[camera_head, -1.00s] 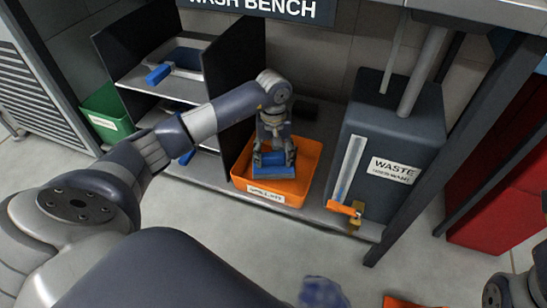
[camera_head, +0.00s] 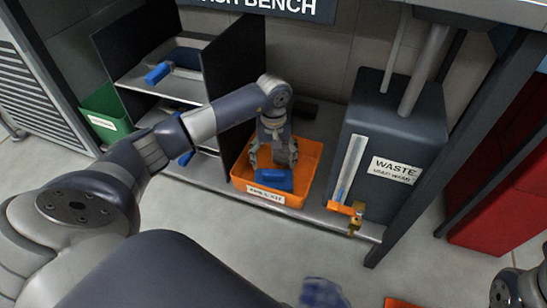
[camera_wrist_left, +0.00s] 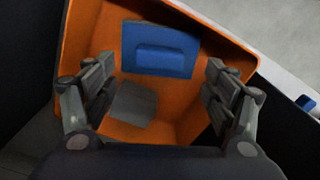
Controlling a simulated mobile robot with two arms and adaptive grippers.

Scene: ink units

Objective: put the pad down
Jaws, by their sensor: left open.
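The blue pad (camera_head: 273,181) lies in the orange tray (camera_head: 240,178), near its labelled front wall. In the left wrist view the pad (camera_wrist_left: 160,50) is a flat blue plate with a raised blue block, lying against the orange tray wall. My left gripper (camera_head: 273,163) is open above the tray, its fingers apart and clear of the pad. In the left wrist view the two fingers (camera_wrist_left: 160,82) stand wide with nothing between them. My right gripper is not in view.
A grey flat piece (camera_wrist_left: 133,103) lies in the tray beside the pad. A dark waste tank (camera_head: 390,140) with an orange-handled tap (camera_head: 345,208) stands to the right. A dark shelf rack (camera_head: 235,75) and a green bin (camera_head: 103,115) stand to the left.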

